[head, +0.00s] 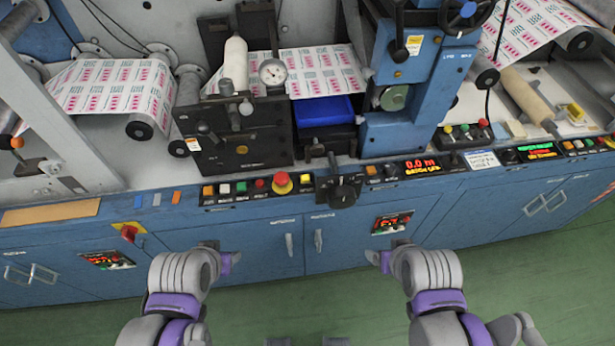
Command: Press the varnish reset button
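No label reading varnish is legible, so I cannot tell which button is the varnish reset. A row of small buttons (240,187) in orange, white, green and red runs along the front ledge, with a red mushroom button (282,182) on a yellow base at its right. A small button box (465,134) with green and red buttons sits further right. More small buttons (585,145) line the far right ledge. My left gripper (226,261) and my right gripper (383,260) hang in front of the blue cabinets, below the ledge, apart from every button. Their finger gaps are unclear.
A black knob unit (338,188) juts from the ledge between my arms. A red switch (129,233) and cabinet handles (289,245) stick out from the front. Red displays (420,166) sit on the ledge. The green floor (300,310) before the cabinets looks clear.

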